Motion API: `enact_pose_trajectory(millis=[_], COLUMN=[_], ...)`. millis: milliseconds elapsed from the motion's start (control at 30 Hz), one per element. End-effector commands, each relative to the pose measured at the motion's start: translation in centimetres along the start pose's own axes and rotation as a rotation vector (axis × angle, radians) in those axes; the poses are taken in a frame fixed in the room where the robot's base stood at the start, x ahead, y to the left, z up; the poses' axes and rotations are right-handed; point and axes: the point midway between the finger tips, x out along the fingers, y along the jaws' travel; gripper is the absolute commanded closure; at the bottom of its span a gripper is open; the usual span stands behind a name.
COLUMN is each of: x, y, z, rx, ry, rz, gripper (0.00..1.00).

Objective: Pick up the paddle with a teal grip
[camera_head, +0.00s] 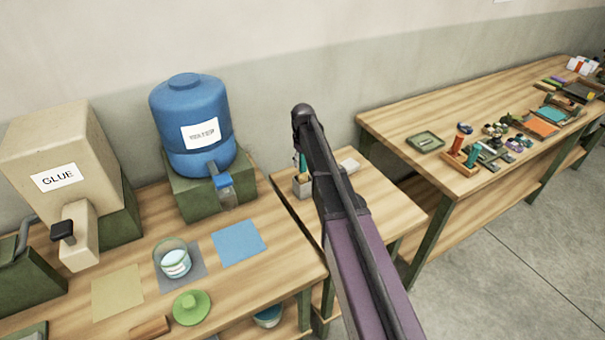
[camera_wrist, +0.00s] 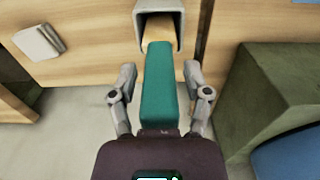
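The teal grip of the paddle (camera_wrist: 160,85) points up toward my wrist camera. Its wooden part (camera_wrist: 158,30) goes down into a small grey holder (camera_wrist: 158,8), which hides the rest of the paddle. In the head view the teal grip (camera_head: 303,162) stands upright in the holder (camera_head: 302,186) on the small middle table, partly beside my arm. My gripper (camera_wrist: 160,72) is open in the wrist view. Its fingers are on either side of the teal grip, with a visible gap on each side. In the head view my arm hides the fingers.
A white block (camera_head: 348,165) lies right of the holder. A blue water jug (camera_head: 190,105) on a green stand (camera_head: 190,200) is close on the left, with a glue dispenser (camera_head: 62,150) beyond it. A longer table (camera_head: 400,115) with several small items stands at right.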

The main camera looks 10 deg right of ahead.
Motion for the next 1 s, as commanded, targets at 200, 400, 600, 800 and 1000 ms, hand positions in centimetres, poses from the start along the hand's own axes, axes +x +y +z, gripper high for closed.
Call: enact_pose_trajectory(millis=[200,400,600,800,1000], x=[0.0,0.0,-0.2,-1.1,-2.6], y=[0.0,0.0,0.0,0.1,0.1], z=[0.0,0.0,0.0,0.0,0.0], rx=[0.000,0.000,0.001,0.001,0.001], ry=[0.000,0.000,0.000,0.000,0.000], rz=[0.000,0.000,0.000,0.000,0.000], gripper=[1.00,1.00,1.00,1.00,1.00])
